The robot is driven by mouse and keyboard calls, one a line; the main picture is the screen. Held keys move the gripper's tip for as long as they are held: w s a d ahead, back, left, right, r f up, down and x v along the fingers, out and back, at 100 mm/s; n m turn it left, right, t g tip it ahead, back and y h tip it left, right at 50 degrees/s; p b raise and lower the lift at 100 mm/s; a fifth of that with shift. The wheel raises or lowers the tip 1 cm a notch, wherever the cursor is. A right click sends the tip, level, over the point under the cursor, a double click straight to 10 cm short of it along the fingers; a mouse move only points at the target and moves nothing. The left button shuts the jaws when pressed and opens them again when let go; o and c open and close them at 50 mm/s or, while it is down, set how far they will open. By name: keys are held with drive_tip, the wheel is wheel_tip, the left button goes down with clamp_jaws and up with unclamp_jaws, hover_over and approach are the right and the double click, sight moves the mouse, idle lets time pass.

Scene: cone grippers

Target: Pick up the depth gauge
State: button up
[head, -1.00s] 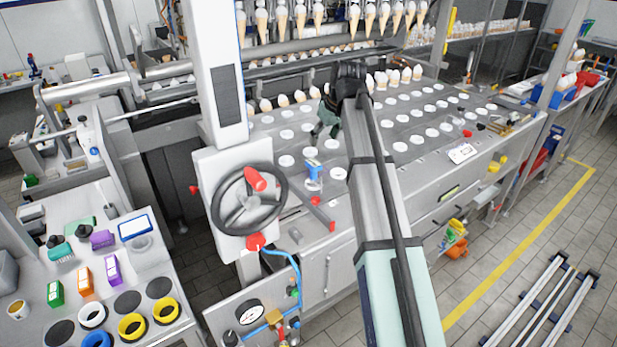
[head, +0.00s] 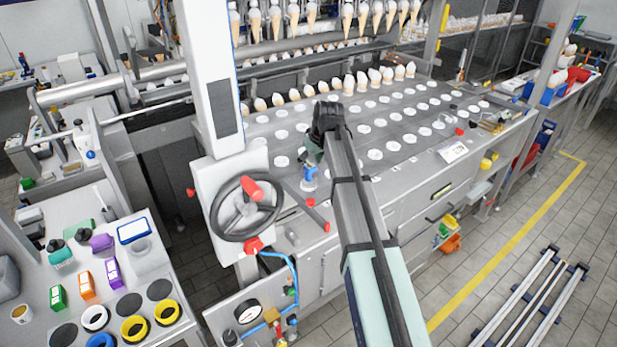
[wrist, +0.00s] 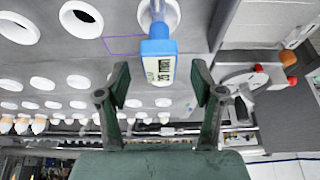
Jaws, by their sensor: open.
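The depth gauge (wrist: 158,62) is blue with a white display face. In the wrist view it stands at the top centre, between and just beyond my open fingers. Its lower end is at a white-rimmed hole in the metal plate. In the head view the gauge (head: 309,178) is small, near the plate's front left, partly covered by my gripper. My gripper (wrist: 160,92) is open, with one green finger on each side and nothing between the pads. In the head view my gripper (head: 312,152) is right above the gauge.
The metal plate (head: 350,160) has rows of white-rimmed holes. A handwheel (head: 246,207) and a red-ended lever (head: 305,205) are close on the left. Ice cream cones (head: 375,77) line the back.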

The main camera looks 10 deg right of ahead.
sight(310, 181)
drive_tip(key=shift+x, duration=1.25)
clamp_jaws()
